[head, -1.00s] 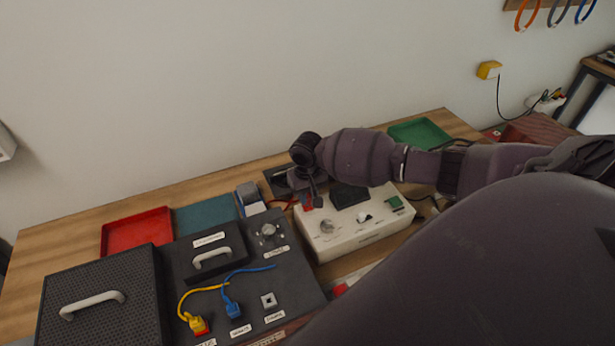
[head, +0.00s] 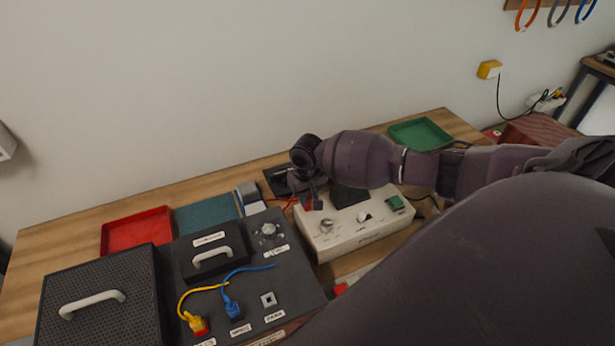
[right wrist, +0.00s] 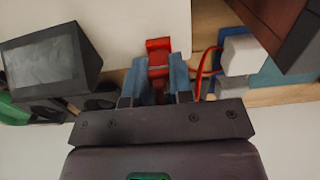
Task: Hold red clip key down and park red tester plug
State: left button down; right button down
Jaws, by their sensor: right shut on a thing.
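The white tester box (head: 345,238) stands on the bench, with a knob, a toggle, a green part and a dark screen on top. My right gripper (head: 311,202) points down at its back left edge. In the right wrist view the two blue-grey fingertips (right wrist: 159,80) are closed on a red part (right wrist: 158,46) at the box's edge. It shows only partly in the head view (head: 305,203). I cannot tell for sure if it is the clip key or the plug. A red cable (right wrist: 204,68) curves beside the fingers. My left gripper is out of view.
A dark panel (head: 293,262) with yellow and blue plugs stands left of the tester. A perforated black box (head: 105,315) is further left. A red tray (head: 137,230) and a green tray (head: 420,133) lie on the bench. The wall is close behind.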

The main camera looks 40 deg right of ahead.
dwell(0.3)
jog(key=c, duration=0.9)
grip_release()
notch_tip(320, 180, up, 9)
jog(key=shift+r, duration=0.15)
notch_tip(320, 180, up, 6)
jog(key=shift+r, duration=0.25)
dwell(0.7)
